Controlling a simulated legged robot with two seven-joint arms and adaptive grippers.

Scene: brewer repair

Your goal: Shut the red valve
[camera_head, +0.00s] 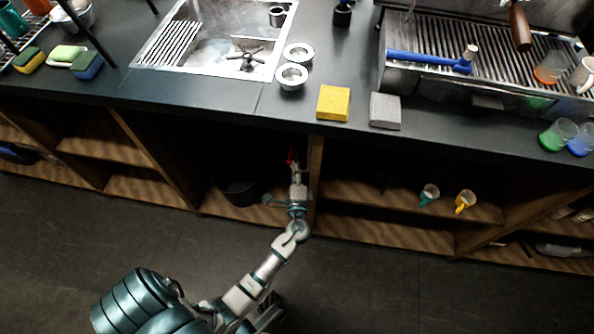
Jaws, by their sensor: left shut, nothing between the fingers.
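The red valve (291,155) shows as a small red piece under the counter, in the dark open cabinet bay below the sink. My left arm reaches up from the lower middle into that bay. My left gripper (297,168) is shut and empty, close beside and just below the red piece. I cannot tell whether it touches the valve. Most of the valve and its pipe are hidden by shadow, the counter and the gripper. My right gripper is not in view.
A wooden divider (316,170) stands close to the right of my left gripper. A dark bucket (241,190) sits in the bay to its left. The counter edge overhangs above. The floor (420,290) in front is clear.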

